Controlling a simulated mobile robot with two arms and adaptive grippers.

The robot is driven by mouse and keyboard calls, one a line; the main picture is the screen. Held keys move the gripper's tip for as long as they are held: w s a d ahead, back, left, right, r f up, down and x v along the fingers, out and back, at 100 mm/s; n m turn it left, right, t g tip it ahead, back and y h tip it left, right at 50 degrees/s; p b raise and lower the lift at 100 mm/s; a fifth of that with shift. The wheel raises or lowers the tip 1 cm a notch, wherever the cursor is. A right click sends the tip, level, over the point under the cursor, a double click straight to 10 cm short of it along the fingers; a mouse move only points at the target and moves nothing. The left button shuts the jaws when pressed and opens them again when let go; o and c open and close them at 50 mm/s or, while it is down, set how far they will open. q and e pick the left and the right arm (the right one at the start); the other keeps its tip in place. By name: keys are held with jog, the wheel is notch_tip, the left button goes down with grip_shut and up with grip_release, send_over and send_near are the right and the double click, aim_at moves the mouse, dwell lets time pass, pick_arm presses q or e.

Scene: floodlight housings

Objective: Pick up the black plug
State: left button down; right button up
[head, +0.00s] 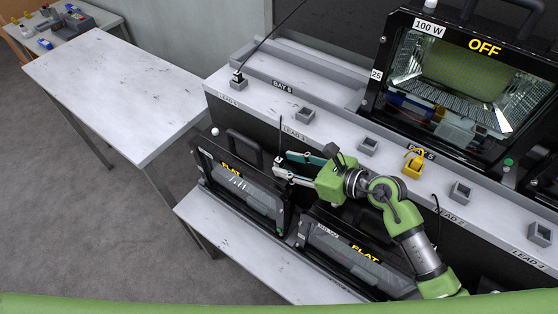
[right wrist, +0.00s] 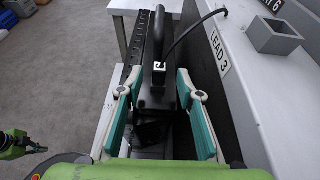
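My right gripper (head: 281,163) is open, with teal-lined fingers, beside the bench front below the LEAD 3 label. In the right wrist view its two fingers (right wrist: 160,76) stand apart. A small black plug with a pale edge (right wrist: 160,67) hangs on a black cable between or just beyond the fingertips; I cannot tell which, and no grip shows. Its cable (head: 281,130) comes over the bench edge in the head view, where the plug is tiny and partly hidden. Another black plug (head: 237,77) stands upright in the LEAD 5 holder.
Floodlight housings, one marked FLAT (head: 240,190) and another (head: 350,252), stand on the lower shelf close below my right gripper, with handles rising. An OFF floodlight (head: 470,75) stands on the bench. The left table (head: 115,90) is clear.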

aim_at(281, 161)
jog(key=shift+p+x, duration=0.35)
jog(key=shift+x, duration=1.65)
jog(key=shift+s, duration=0.1)
grip_shut()
jog(key=shift+r, duration=0.45)
notch_tip(281, 161, up, 2)
jog(key=shift+r+b, duration=0.1)
jog(key=shift+b, duration=0.45)
jog(key=s+r+b, duration=0.2)
jog(key=s+r, duration=0.8)
jog(key=s, duration=0.4)
jog(key=shift+a, duration=0.25)
